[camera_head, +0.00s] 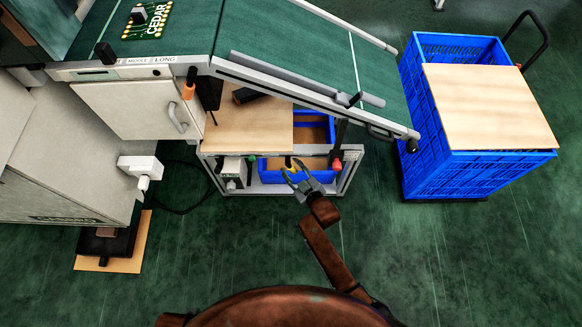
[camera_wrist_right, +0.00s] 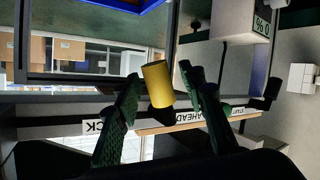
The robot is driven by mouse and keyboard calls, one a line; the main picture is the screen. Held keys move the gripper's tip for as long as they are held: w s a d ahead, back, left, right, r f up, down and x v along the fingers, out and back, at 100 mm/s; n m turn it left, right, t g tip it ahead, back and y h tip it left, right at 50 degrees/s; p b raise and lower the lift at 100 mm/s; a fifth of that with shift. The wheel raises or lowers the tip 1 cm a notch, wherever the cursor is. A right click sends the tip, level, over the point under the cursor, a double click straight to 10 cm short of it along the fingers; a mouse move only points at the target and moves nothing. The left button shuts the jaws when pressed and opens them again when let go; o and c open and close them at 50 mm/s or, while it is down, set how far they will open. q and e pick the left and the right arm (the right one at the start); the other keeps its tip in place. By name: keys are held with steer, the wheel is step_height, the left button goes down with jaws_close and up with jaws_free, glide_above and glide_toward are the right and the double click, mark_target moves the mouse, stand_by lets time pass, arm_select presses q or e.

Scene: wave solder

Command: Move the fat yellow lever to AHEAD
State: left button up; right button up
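The fat yellow lever (camera_wrist_right: 158,84) is a short thick cylinder, seen between the two fingers of my right gripper (camera_wrist_right: 157,78) in the right wrist view. The lever's base is hidden in shadow. In the head view, my right gripper (camera_head: 291,169) reaches the front of the bench's lower frame. My left gripper is not in view.
A red knob (camera_head: 337,165) is right of my right gripper. A white box marked % (camera_wrist_right: 250,22) is beyond my fingers. Blue bins (camera_head: 312,128) sit under the conveyor. A blue crate (camera_head: 425,120) with a board stands right; floor in front is clear.

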stand_by(0.3)
steer(key=shift+a, duration=0.1)
jaws_close()
